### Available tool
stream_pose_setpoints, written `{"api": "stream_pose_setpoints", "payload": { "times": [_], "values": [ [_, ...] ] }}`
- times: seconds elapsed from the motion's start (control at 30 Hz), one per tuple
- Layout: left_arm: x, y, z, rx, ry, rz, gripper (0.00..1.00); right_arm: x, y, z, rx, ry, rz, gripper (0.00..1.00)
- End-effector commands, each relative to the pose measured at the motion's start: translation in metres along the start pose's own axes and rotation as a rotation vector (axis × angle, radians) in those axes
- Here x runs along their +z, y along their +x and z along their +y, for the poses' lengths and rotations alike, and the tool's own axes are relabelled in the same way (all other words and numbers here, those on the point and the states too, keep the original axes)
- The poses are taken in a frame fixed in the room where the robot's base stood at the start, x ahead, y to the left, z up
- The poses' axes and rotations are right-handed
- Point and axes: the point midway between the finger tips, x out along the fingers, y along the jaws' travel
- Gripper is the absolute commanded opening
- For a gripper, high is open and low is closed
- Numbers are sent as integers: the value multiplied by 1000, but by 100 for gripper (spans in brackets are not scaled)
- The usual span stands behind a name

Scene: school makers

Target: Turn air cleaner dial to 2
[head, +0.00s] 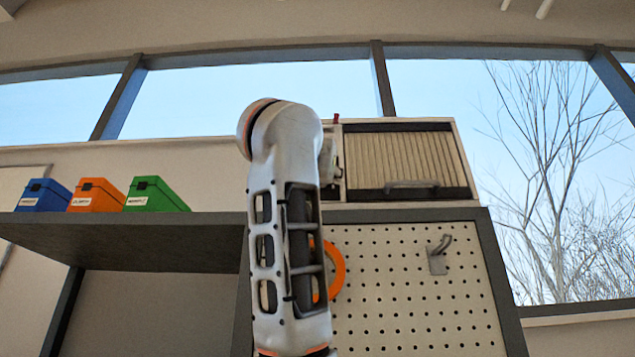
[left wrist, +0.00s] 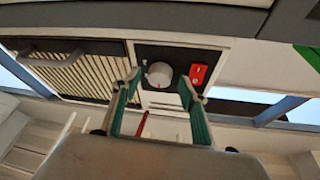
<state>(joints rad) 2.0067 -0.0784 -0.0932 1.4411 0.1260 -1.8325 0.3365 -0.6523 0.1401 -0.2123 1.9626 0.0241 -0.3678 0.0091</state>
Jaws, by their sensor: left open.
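The air cleaner (head: 405,160) is a pale box with a slatted front and a dark handle, standing on the shelf top. In the left wrist view its slatted front (left wrist: 80,68) shows at the left, beside a dark control panel (left wrist: 180,56). A round pale grey dial (left wrist: 159,74) sits on this panel; its setting is too small to read. My left gripper (left wrist: 159,84) is open, with its two green fingers on either side of the dial in the picture; I cannot tell whether they touch it. In the head view my arm hides the dial and most of the gripper.
A red switch (left wrist: 198,75) is close beside the dial, near one finger. Blue (head: 43,195), orange (head: 97,195) and green (head: 154,194) cases stand on the shelf (head: 120,232) at the left. A pegboard (head: 410,290) with a hook (head: 438,255) is below the cleaner.

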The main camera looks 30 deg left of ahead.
Motion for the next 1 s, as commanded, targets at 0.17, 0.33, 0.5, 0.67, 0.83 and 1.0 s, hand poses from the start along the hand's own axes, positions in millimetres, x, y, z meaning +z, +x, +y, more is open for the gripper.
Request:
{"api": "stream_pose_setpoints", "payload": {
  "times": [0.17, 0.33, 0.5, 0.67, 0.83, 1.0],
  "values": [
    [0, 7, 0, 0, 0, 0, 43, -4, -1, 1, 1, -1, 2, 0],
    [1, 7, 0, 0, 0, 0, 43, -3, 0, 1, 1, -1, 3, 0],
    [0, 6, 0, 1, 0, 0, 7, -3, 0, 1, 1, -1, 2, 0],
    [0, 6, 0, 1, 0, 0, 5, -3, 0, 1, 1, -1, 2, 0],
    [0, 6, 0, 9, 15, -1, 5, -2, 1, 1, 1, -1, 2, 0],
    [0, 5, 0, 35, 74, -3, 5, 2, 3, 0, 1, 0, 2, 0]
  ]
}}
